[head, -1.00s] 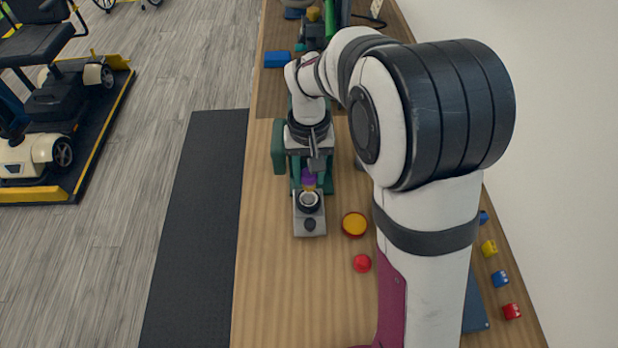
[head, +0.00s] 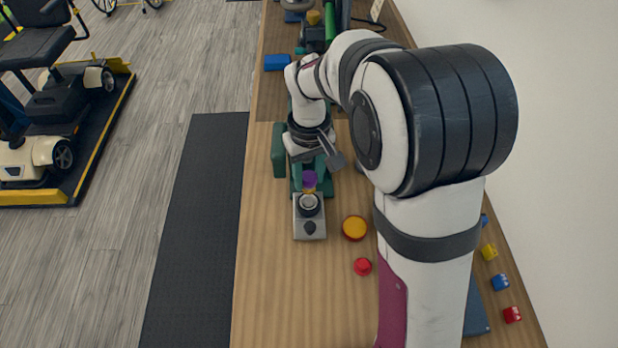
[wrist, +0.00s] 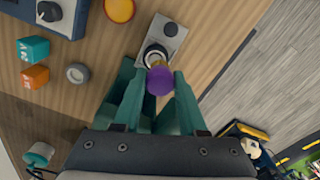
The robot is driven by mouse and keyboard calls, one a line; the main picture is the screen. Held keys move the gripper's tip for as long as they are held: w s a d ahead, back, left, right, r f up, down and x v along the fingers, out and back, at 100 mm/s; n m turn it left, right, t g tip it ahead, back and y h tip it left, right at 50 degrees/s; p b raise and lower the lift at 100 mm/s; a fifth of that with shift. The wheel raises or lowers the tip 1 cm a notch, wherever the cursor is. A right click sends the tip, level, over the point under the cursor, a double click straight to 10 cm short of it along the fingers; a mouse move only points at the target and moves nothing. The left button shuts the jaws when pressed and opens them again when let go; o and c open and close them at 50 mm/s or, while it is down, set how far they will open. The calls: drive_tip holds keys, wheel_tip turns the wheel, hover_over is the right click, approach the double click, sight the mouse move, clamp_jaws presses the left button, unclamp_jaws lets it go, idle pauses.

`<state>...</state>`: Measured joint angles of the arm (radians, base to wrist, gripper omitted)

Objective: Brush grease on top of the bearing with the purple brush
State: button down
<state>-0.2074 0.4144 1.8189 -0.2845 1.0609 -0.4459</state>
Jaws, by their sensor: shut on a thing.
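The purple brush (head: 309,178) is in my gripper (wrist: 157,88), between the teal fingers, with its purple end toward the wrist camera. It also shows in the wrist view (wrist: 159,82). Its tan lower part points down at the bearing (head: 310,204), a round dark and pale ring on a grey block (head: 310,230). In the wrist view the bearing (wrist: 155,56) is partly covered by the brush. The tip appears at or just above the ring's upper side; I cannot tell whether it touches. No grease can be made out on the bearing.
A round orange-yellow tin (head: 354,228) and a red knob-like piece (head: 362,266) stand right of the block. A grey ring (wrist: 78,73) and teal and orange cubes (wrist: 35,77) lie on the bench in the wrist view. The bench (head: 270,290) is clear front left.

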drive_tip(key=n, duration=0.4)
drive_tip(key=shift+n, duration=0.4)
drive_tip(key=shift+f, duration=3.25)
drive_tip(key=shift+w+f, duration=0.3)
drive_tip(key=shift+f, duration=0.45)
drive_tip(key=shift+w, duration=1.65)
drive_tip(key=shift+s, duration=1.95)
drive_tip(key=shift+r, duration=4)
